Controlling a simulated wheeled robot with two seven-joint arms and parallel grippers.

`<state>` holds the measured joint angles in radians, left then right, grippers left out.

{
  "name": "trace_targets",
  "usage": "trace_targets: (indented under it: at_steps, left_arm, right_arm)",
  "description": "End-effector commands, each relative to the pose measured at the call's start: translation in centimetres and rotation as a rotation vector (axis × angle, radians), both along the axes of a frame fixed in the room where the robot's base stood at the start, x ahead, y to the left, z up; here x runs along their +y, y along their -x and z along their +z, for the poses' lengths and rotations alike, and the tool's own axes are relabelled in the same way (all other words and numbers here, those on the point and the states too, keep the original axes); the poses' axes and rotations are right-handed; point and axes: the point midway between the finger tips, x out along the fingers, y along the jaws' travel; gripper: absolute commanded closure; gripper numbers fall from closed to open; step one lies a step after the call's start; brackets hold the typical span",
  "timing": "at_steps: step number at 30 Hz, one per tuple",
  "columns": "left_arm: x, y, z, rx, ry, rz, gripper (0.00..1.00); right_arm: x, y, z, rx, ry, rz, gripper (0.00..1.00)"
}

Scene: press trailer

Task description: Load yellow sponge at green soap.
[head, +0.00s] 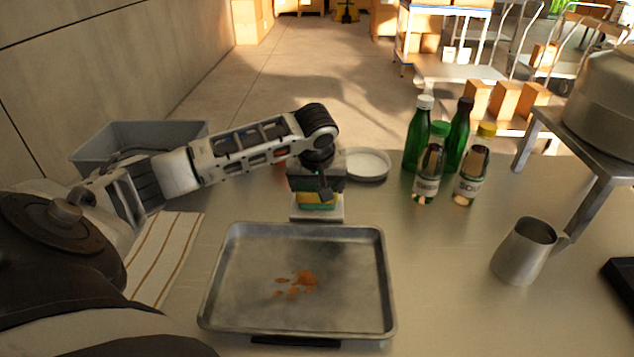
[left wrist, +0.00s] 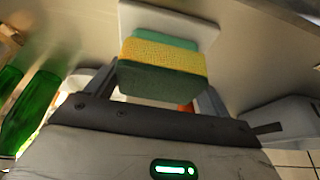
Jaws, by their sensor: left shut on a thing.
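My left gripper (head: 318,190) is shut on the yellow sponge (head: 318,197), behind the metal tray. In the left wrist view the sponge (left wrist: 165,62) has a yellow layer and a dark green scouring layer, and sits between the two fingers (left wrist: 162,85). A lighter green block, which looks like the green soap (left wrist: 166,37), shows just beyond the sponge, against a white dish (left wrist: 205,28). In the head view the soap (head: 318,207) shows as a green strip below the sponge, above the dish (head: 316,217). I cannot tell whether sponge and soap touch. My right gripper is out of view.
A metal tray (head: 230,270) with brown stains (head: 298,283) lies in front. A striped cloth (head: 165,250) and grey bin (head: 135,140) are left. A round white dish (head: 368,164), several bottles (head: 428,170) and a metal jug (head: 522,250) stand right.

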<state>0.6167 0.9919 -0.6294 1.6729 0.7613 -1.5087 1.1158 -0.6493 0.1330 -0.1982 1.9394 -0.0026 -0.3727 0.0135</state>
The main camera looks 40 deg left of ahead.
Motion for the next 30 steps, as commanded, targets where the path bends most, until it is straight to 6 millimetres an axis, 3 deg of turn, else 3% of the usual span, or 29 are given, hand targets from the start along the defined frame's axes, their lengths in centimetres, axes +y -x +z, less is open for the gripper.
trace_targets:
  at_steps: [17, 30]
  left_arm:
    - [0.0, 0.0, -0.1, 0.002, 0.001, 0.0, 0.38]
    - [0.0, -0.1, 3.1, -0.002, 0.001, -0.001, 0.38]
  right_arm:
    - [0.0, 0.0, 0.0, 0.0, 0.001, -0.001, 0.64]
    - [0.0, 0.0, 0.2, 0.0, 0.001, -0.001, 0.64]
